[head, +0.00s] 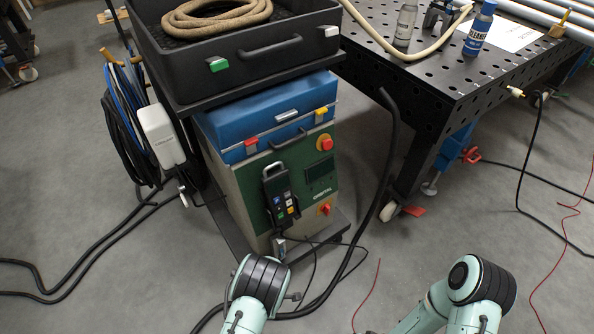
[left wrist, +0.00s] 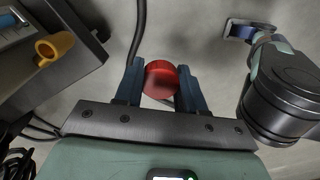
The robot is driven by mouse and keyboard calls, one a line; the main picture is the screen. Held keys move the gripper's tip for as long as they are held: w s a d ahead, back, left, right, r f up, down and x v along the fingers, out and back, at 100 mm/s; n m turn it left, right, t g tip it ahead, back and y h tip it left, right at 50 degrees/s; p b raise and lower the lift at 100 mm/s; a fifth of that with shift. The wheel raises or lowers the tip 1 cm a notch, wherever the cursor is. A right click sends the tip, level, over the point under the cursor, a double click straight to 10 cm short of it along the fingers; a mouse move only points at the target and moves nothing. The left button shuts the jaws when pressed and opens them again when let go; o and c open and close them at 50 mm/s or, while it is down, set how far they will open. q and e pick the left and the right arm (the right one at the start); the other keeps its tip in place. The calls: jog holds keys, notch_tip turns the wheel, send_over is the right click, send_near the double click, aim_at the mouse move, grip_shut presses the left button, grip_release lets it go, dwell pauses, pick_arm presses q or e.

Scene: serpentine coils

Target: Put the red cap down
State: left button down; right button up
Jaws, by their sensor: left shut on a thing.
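In the left wrist view, a round red cap (left wrist: 161,79) sits between the two blue fingers of my left gripper (left wrist: 160,82). The gripper is shut on it and holds it over the grey floor. In the head view only my arm links show at the bottom edge; neither gripper is seen there, and the cap is not seen there either.
A cart holds a black tray (head: 245,53) with a coiled hose, a blue case (head: 265,112) and a green machine (head: 305,185). A black perforated table (head: 440,75) with bottles stands at the right. Cables lie on the floor; grey floor is open between them.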

pick_arm(q)
jog(key=w+d+r+m, duration=0.1)
jog(key=w+r+m, duration=0.4)
jog(key=r, duration=0.4)
jog(key=w+d+r+m, duration=0.1)
jog(key=w+r+m, duration=0.35)
jog(key=r, duration=0.35)
jog(key=w+a+r+m, duration=0.1)
jog(key=a+r+m, duration=0.4)
jog(key=r, duration=0.5)
jog(key=w+a+r+m, duration=0.1)
jog(key=a+r+m, duration=0.2)
jog(key=a+r, duration=0.5)
notch_tip(320, 180, up, 11)
jog(key=s+d+p, duration=0.2)
jog(key=p, duration=1.6)
jog(key=shift+d, duration=0.25)
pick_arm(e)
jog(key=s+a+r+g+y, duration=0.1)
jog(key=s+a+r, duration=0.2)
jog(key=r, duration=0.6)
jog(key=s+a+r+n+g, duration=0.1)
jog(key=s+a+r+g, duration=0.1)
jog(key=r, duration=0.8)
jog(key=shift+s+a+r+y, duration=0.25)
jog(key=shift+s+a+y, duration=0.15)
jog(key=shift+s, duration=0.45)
pick_arm(q)
jog(key=shift+n, duration=0.25)
